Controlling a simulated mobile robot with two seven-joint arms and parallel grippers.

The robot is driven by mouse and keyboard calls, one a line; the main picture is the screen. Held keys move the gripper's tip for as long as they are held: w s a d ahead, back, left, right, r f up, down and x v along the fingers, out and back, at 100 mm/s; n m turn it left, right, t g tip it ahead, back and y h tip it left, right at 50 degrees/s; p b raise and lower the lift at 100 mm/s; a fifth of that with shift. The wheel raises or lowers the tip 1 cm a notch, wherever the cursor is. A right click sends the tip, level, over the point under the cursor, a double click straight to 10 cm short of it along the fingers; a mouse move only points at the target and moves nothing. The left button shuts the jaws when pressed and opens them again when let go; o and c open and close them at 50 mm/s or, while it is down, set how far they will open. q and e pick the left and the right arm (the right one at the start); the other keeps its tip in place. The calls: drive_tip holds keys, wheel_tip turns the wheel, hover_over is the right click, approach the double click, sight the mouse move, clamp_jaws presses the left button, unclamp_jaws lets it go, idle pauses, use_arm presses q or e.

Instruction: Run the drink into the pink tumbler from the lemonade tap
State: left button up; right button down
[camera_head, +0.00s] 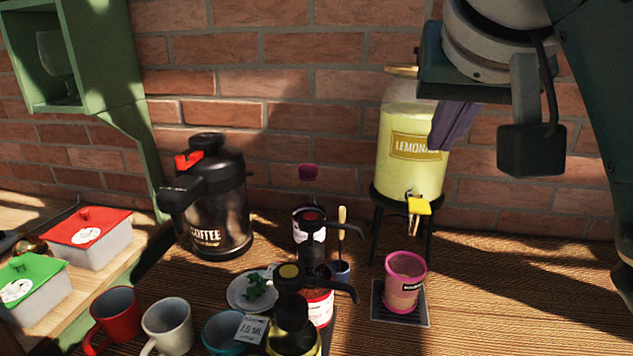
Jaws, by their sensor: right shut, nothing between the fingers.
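The lemonade dispenser (398,155) is a clear jar of yellow drink with a "LEMONADE" label, partly covered by my right gripper. It stands on a dark stand against the brick wall. Its tap (419,206) has a yellow lever at the jar's lower front. The pink tumbler (404,284) stands upright on a dark drip tray (415,318), below the tap in the picture. I cannot tell whether it holds liquid. My right gripper (447,133) is shut and empty, with purple fingers in front of the jar's upper right, above the tap. My left gripper is not in view.
A black coffee pot (222,205) stands to the left. Dark pump bottles (292,310) stand left of the tumbler. A red mug (117,315), a white mug (168,325) and a teal cup (222,331) are at the front left. The table right of the tumbler is clear.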

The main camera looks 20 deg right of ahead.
hover_over(418, 201)
drive_tip(key=s+a, duration=0.2)
drive_tip(key=s, duration=0.1)
wheel_tip(418, 201, down, 5)
drive_tip(key=f, duration=0.3)
drive_tip(key=shift+w+d+f, duration=0.25)
drive_tip(key=shift+f, duration=0.55)
